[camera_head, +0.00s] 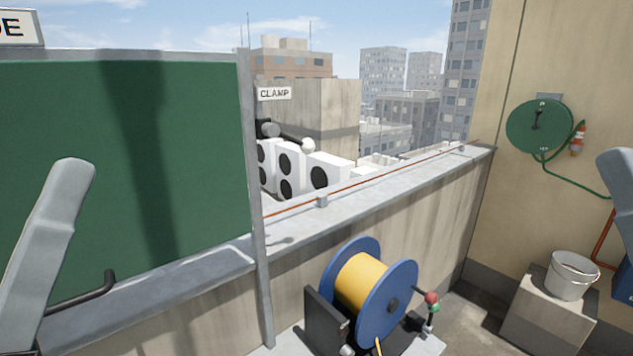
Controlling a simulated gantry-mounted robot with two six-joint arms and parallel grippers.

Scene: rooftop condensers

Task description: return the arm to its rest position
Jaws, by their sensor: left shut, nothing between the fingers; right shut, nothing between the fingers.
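A grey link of my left arm (45,240) rises at the left edge of the head view, its rounded end in front of the green panel. A grey link of my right arm (617,185) shows at the right edge, cut off by the frame. Neither gripper is in view, so the fingers and what is near them are hidden.
A blue reel with yellow line (365,285) stands at the bottom centre. A green panel (190,150) and a parapet (400,215) span behind it. A white bucket (572,278) sits on a block at right.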

